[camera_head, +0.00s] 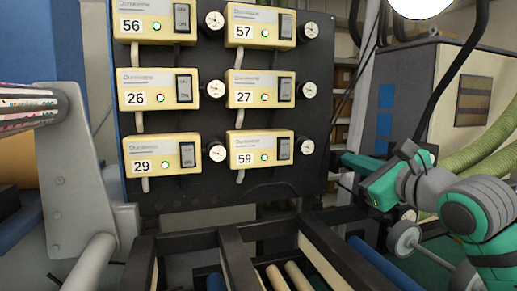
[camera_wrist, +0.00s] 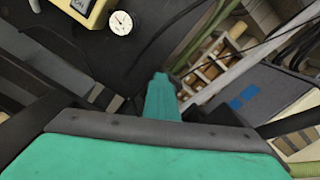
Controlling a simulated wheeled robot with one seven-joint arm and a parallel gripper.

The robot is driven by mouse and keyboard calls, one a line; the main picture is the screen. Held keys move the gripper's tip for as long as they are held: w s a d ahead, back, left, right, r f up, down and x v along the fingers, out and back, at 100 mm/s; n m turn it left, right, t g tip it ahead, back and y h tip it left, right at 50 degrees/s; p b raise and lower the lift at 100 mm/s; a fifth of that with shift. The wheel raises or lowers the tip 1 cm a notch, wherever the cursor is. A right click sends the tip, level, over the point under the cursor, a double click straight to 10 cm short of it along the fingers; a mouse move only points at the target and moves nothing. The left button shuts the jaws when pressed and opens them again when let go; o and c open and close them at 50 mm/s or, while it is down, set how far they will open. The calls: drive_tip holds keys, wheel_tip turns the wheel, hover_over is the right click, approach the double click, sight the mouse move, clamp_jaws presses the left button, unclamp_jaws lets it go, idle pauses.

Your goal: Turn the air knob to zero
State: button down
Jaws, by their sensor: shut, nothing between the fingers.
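A black panel (camera_head: 225,110) carries several yellow control boxes, each with a white label, a green light and a round white-faced dial on its right. The lowest right box, numbered 59 (camera_head: 262,150), has its dial (camera_head: 307,147) at the panel's right edge. I cannot tell which part is the air knob. My gripper (camera_head: 343,160) is shut and empty, just right of and slightly below that dial and apart from it. In the wrist view, the shut green fingers (camera_wrist: 161,88) point at the gap beside the panel. A dial (camera_wrist: 121,22) and a yellow box corner (camera_wrist: 85,8) show at upper left.
A grey cabinet (camera_head: 440,100) stands behind my arm at right, with thick green hoses (camera_head: 480,150) beside it. A dark frame with rollers (camera_head: 290,275) lies below the panel. A grey bracket (camera_head: 75,180) with a roller stands at left. Shelves (camera_head: 342,110) show behind.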

drive_tip(key=shift+d, duration=0.1)
drive_tip(key=shift+s+a+r, duration=0.15)
drive_tip(key=shift+s+a, duration=0.05)
drive_tip(key=v, duration=0.5)
drive_tip(key=shift+s, duration=0.4)
drive_tip(key=shift+w+d, duration=0.1)
